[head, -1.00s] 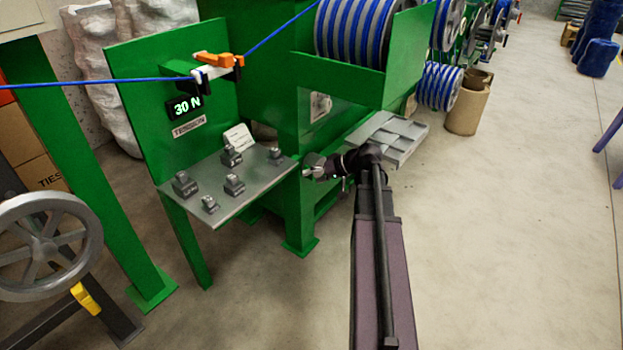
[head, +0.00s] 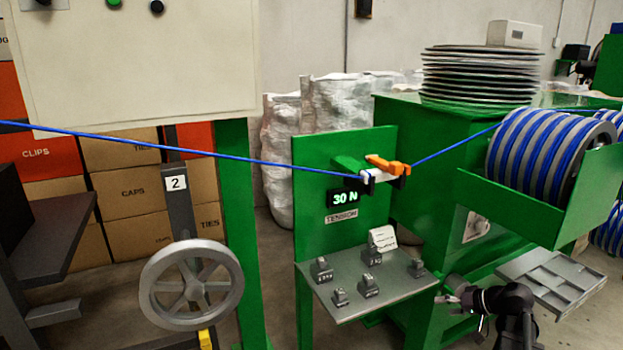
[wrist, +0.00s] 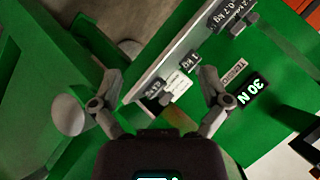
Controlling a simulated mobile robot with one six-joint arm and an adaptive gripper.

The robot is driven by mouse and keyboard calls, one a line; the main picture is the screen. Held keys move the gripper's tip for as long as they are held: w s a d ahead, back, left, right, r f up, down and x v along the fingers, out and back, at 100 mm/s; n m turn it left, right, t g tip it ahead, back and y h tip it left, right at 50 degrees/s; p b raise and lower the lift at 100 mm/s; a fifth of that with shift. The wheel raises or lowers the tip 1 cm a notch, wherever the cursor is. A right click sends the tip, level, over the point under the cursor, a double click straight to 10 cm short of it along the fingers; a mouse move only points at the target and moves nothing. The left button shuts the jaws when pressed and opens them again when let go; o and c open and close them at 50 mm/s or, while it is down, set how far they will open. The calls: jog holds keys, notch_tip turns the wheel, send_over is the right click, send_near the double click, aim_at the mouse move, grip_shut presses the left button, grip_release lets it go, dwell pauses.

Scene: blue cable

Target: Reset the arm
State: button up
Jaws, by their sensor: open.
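My gripper (head: 450,299) is in the head view at the lower right, just right of the grey weight shelf. My dark arm enters from the bottom edge there. In the wrist view my gripper (wrist: 162,92) has its two fingers spread wide with nothing between them. The gripper looks apart from the shelf and the weights.
A grey tray (head: 560,285) juts out right of my arm. A handwheel (head: 192,285) stands left.

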jog(key=s+a+f+n+g+h, duration=0.1)
jog(key=s+a+f+g+h, duration=0.2)
jog(key=a, duration=0.5)
jog(key=s+a+f+g+h, duration=0.2)
jog(key=s+a, duration=0.2)
jog(key=a, duration=0.3)
jog(key=s+a+f+n+g+h, duration=0.1)
jog(key=s+a+f+g+h, duration=0.2)
jog(key=a, duration=0.5)
notch_tip(320, 180, up, 36)
jog(key=t+p, duration=0.1)
jog(key=p, duration=3.4)
jog(key=shift+s+d+p, duration=0.2)
jog(key=shift+p, duration=0.15)
jog(key=shift+f, duration=0.1)
